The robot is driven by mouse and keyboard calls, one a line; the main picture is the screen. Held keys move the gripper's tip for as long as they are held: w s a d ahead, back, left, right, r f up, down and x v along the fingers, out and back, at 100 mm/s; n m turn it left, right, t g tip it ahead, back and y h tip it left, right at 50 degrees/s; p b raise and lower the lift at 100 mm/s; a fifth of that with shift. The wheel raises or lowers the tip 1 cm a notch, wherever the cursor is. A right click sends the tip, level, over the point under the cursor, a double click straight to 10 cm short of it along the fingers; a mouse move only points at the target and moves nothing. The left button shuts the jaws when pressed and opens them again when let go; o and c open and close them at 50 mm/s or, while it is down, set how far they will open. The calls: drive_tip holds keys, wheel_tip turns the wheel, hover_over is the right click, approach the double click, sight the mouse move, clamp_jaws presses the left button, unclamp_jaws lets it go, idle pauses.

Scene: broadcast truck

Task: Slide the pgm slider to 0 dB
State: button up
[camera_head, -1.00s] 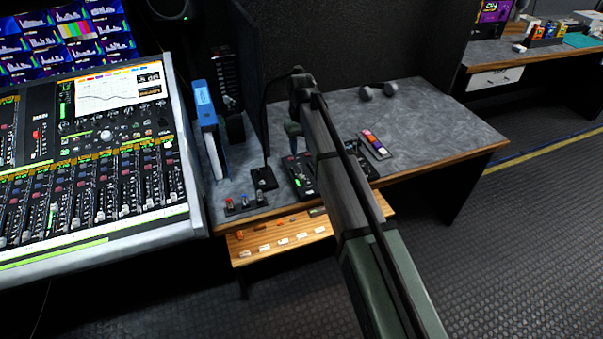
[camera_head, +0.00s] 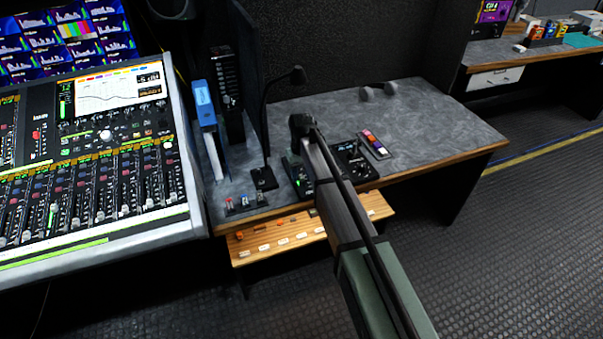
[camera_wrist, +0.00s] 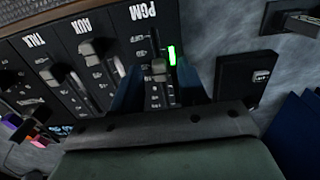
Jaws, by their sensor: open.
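In the wrist view the black slider panel (camera_wrist: 110,35) has channels labelled TALK, AUX and PGM. The grey PGM slider knob (camera_wrist: 158,68) sits part way along its slot, with a lit green light beside it. My gripper (camera_wrist: 158,80) is open, its two dark blue fingers on either side of the PGM knob. I cannot tell whether they touch it. The scale marks are too small to read, and the gripper hides the near end of the slot. In the head view my arm partly covers the slider panel (camera_head: 294,180).
The AUX knob (camera_wrist: 95,50) and TALK knob (camera_wrist: 58,75) are beside the PGM channel. A microphone stand (camera_head: 266,130) rises left of the panel.

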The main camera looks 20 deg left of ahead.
drive_tip(key=shift+c, duration=0.2)
clamp_jaws()
idle(0.6)
